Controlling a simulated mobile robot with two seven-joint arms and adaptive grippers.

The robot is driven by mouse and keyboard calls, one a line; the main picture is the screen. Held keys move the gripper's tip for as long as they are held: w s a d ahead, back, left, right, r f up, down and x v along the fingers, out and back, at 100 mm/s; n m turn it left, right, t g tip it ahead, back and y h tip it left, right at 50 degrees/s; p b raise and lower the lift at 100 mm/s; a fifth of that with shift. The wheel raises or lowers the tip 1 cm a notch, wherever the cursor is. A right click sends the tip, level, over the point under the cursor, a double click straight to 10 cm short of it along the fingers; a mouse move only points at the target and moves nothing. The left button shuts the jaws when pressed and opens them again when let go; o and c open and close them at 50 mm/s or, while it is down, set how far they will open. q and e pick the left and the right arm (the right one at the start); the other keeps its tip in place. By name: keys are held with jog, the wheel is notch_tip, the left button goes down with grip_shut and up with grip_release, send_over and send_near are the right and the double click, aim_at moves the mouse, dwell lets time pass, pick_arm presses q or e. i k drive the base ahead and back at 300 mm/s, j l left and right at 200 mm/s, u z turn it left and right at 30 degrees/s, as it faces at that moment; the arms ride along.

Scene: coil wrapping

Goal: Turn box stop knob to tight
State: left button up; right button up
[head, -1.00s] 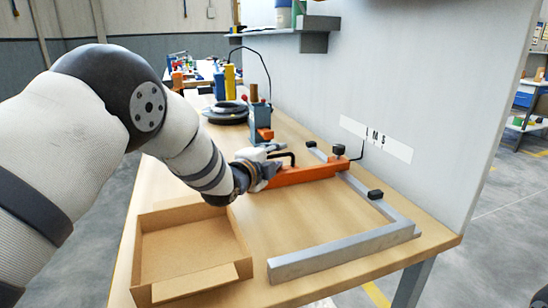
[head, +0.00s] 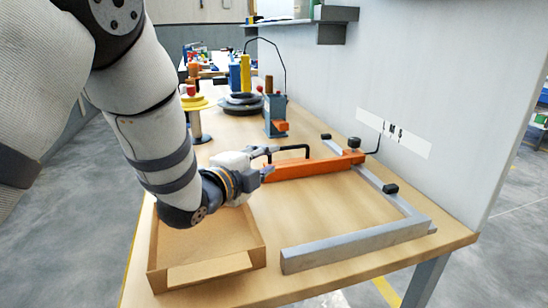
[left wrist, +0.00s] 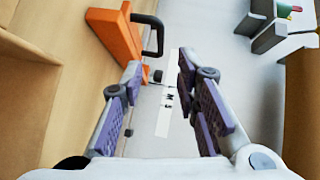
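An orange bar (head: 312,166) with a black handle (head: 293,148) lies across the table beside a grey L-shaped frame (head: 360,240). A dark knob (head: 354,144) stands at the bar's far right end; a small dark knob also shows in the left wrist view (left wrist: 157,76). I cannot tell which knob is the box stop's or whether it is tight. My left gripper (head: 268,162) is at the bar's left end, near the handle. In the left wrist view its fingers (left wrist: 158,75) are apart with nothing between them. My right gripper is not in view.
An open cardboard box (head: 206,270) sits at the front left, partly behind my left arm. A wall with a lettered white strip (head: 394,132) rises along the right. A blue stand (head: 275,115) and black discs (head: 240,103) are further back. The table inside the frame is clear.

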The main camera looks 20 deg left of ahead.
aim_at(354, 143)
jog(key=k+l, duration=0.25)
jog(key=k, duration=0.2)
jog(key=k+l, duration=0.2)
jog(key=k, duration=0.3)
